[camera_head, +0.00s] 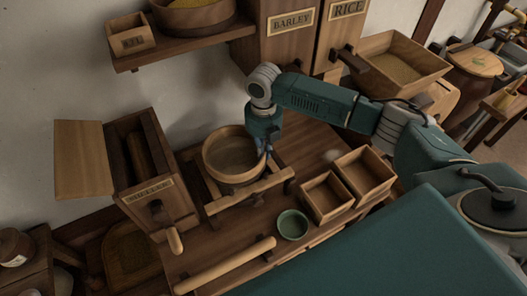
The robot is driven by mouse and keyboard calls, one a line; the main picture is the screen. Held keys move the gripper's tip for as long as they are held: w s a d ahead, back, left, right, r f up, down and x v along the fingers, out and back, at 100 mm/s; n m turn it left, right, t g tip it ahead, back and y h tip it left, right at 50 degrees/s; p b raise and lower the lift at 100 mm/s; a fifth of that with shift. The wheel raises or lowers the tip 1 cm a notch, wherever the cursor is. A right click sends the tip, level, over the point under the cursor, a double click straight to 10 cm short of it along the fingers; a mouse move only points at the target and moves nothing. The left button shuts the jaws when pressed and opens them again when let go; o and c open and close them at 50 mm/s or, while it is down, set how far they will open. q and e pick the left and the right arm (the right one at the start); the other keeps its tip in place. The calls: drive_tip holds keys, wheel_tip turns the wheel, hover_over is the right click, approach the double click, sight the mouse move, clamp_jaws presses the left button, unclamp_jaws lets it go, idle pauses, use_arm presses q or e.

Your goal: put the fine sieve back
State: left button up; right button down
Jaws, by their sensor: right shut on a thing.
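A round wooden sieve (212,165) with a brownish mesh floor is at the middle of the bench. It is over a wooden frame with two rails (262,188); I cannot tell whether it rests on the rails or is held just above them. My right gripper (264,150) reaches down from above and is shut on the right side of the sieve's rim. Its fingertips are small and partly hidden. My left gripper is not in view.
A wooden mill box (175,197) with an open lid stands left. Two open boxes (325,200), a green bowl (292,224) and a wooden roller (225,266) lie on the bench. A shelf (180,50) holds a round vessel (215,16). BARLEY (292,45) and RICE (335,35) bins stand behind.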

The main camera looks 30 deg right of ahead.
drive_tip(key=shift+f, duration=0.65)
drive_tip(key=c, duration=1.8)
unclamp_jaws()
wheel_tip(320, 180, up, 12)
drive_tip(key=shift+s, duration=0.1)
